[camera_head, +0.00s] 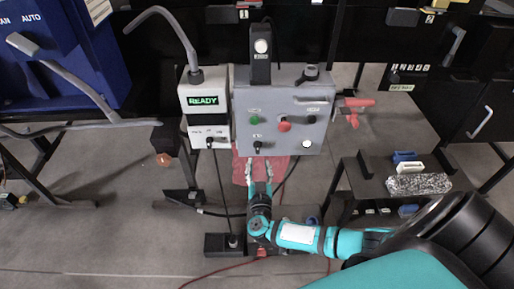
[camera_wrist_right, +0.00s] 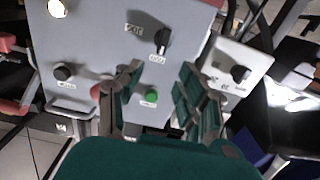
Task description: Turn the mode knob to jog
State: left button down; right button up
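The grey control panel (camera_head: 268,98) stands ahead of me. A black knob with a pointer (camera_head: 257,146) sits low on its face, between two small labels. It also shows in the right wrist view (camera_wrist_right: 163,42), with a pale pointer line; the label text is too blurred to read surely. My right gripper (camera_head: 259,167) is open and empty just in front of the panel's lower edge, below this knob. In the right wrist view its fingers (camera_wrist_right: 160,75) are spread apart, with the knob beyond the gap and apart from them. My left gripper is not in view.
The panel also has a green button (camera_head: 254,110), a red button (camera_head: 285,124), a white button (camera_head: 306,143) and another black knob (camera_head: 311,72). A box with a READY display (camera_head: 204,100) and its own knob stands to the left. A dark side table (camera_head: 372,187) holds small items.

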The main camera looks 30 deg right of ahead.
aim_at(258, 147)
jog(key=b+x, duration=0.1)
jog(key=x, duration=0.8)
grip_shut()
